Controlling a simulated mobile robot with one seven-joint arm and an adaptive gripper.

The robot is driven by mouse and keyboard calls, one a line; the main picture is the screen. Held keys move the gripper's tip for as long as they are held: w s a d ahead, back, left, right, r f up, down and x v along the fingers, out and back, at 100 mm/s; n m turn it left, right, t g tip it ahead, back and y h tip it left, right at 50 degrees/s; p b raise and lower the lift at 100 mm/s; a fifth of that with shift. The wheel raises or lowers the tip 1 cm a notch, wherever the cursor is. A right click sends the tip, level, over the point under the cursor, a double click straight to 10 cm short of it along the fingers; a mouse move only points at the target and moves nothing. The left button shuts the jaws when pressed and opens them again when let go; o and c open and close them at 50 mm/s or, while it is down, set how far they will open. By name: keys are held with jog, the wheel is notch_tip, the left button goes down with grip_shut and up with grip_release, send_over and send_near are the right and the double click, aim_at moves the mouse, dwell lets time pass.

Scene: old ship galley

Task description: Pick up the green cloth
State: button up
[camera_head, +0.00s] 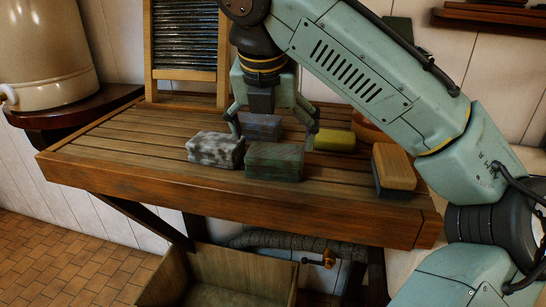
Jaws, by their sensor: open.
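The green cloth (275,161) looks like a folded, dark green block with faint reddish marks. It lies on the slatted wooden table (130,184) near the front edge. My gripper (273,127) points down just behind it, fingers open and spread to left and right. Between and behind the fingers lies a blue-grey folded cloth (261,126), partly hidden. The green cloth is in front of the fingers and not held. Whether the fingers touch the blue-grey cloth cannot be told.
A mottled grey-white cloth (215,149) lies left of the green one. A yellow-green sponge (334,140) and a wooden brush (395,168) lie to the right. A washboard (184,40) stands behind. The table's left part is clear. A wooden crate (225,270) sits below.

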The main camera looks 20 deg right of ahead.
aim_at(274, 152)
jog(key=shift+p+x, duration=0.6)
jog(key=shift+x, duration=2.75)
jog(key=shift+c, duration=0.2)
jog(key=c, duration=0.9)
jog(key=shift+o, duration=0.2)
jog(key=shift+r, duration=0.1)
notch_tip(274, 152, up, 10)
jog(key=shift+r, duration=0.1)
notch_tip(274, 152, up, 4)
jog(key=p, duration=0.3)
jog(key=shift+p, duration=0.4)
